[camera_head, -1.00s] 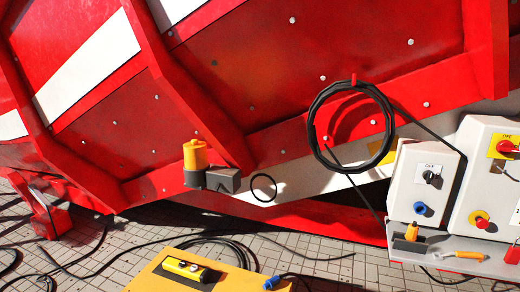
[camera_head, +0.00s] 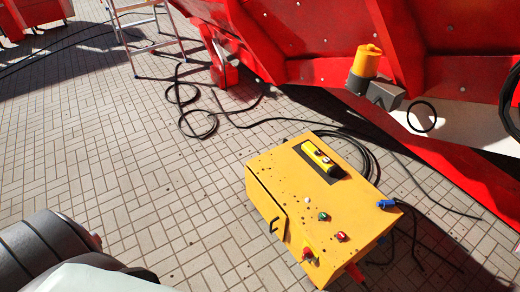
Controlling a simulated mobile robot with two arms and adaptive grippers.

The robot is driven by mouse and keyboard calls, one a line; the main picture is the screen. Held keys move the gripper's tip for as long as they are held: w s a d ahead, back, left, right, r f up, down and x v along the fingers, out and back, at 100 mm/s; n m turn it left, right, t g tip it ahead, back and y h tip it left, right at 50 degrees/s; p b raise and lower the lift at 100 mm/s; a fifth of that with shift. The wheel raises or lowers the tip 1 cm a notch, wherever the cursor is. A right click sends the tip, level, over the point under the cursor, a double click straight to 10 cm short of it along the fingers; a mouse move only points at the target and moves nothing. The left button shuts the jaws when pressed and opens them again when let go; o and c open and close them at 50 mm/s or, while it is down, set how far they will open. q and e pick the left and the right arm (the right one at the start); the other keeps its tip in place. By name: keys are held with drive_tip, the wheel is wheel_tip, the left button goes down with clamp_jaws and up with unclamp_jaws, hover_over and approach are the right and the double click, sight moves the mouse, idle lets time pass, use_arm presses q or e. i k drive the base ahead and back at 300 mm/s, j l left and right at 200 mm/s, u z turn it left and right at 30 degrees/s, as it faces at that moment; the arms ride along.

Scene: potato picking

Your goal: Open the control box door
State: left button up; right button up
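The yellow control box (camera_head: 345,205) stands on the paved floor right of centre, seen from above. Its door (camera_head: 263,203) is on the left-facing side and looks shut or nearly so; I cannot tell if there is a small gap. A dark handle (camera_head: 274,226) sits near the door's lower right edge. A yellow pendant with buttons (camera_head: 320,160) lies on top, with a green button and red ones towards the front. Neither of my grippers is in view. A grey and white rounded part, seemingly mine, fills the bottom left corner.
Black cables (camera_head: 200,110) lie coiled behind the box and run along the floor. A red machine (camera_head: 320,40) with an orange beacon (camera_head: 367,61) fills the upper right. A ladder (camera_head: 150,28) stands at the back left. The paving left of the box is clear.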

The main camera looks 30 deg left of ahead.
sight(260, 207)
drive_tip(key=u, duration=0.85)
